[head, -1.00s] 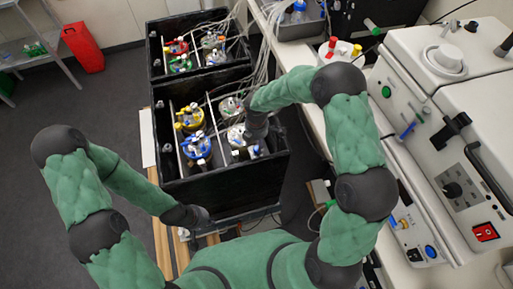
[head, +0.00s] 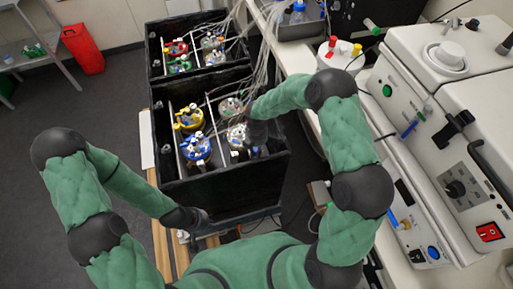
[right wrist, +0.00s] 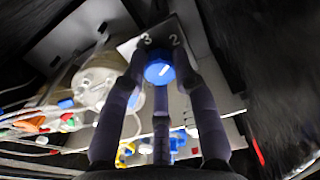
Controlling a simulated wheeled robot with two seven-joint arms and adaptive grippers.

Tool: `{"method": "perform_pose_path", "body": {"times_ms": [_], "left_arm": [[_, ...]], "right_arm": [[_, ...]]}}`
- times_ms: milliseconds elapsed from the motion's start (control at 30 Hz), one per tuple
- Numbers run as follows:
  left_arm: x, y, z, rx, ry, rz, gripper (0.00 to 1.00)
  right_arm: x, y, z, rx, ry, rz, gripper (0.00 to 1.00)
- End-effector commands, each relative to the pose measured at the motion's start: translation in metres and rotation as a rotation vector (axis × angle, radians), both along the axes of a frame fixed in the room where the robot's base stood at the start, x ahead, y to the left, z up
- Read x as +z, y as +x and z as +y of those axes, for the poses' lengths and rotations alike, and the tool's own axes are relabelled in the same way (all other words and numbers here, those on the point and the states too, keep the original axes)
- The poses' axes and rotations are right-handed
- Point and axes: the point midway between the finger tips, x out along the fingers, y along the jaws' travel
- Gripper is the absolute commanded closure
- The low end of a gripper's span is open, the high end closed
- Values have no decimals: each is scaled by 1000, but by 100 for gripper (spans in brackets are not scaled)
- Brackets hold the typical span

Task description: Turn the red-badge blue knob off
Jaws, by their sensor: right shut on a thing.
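In the right wrist view a blue knob (right wrist: 159,72) with a white pointer mark sits on a grey panel marked 3 and 2. The fingers of my right gripper (right wrist: 160,86) are closed around the knob from its sides. I cannot make out a red badge beside it. In the head view my right gripper (head: 257,146) reaches down into the front black box, and the knob is hidden there. My left gripper (head: 190,220) is low at the front left of the box, away from the knob, and its fingers are not clear.
The front black box (head: 225,193) holds several capped vessels, with yellow (head: 189,117) and blue (head: 196,147) lids. A second black box (head: 150,45) stands behind it. Tubes hang over both. A white bench with machines (head: 440,150) runs along the right.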

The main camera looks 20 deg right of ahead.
Motion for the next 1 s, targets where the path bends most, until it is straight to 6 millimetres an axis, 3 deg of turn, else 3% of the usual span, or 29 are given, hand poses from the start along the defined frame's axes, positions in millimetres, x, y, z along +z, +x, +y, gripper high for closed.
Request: {"method": "perform_pose_path", "body": {"times_ms": [467, 1000], "left_arm": [[-6, 0, 0, 0, 0, 0, 100], [-26, 0, 0, 0, 0, 0, 100]], "right_arm": [[-1, 0, 1, -125, 1, 0, 100], [-2, 1, 1, -612, 2, -1, 100]]}}
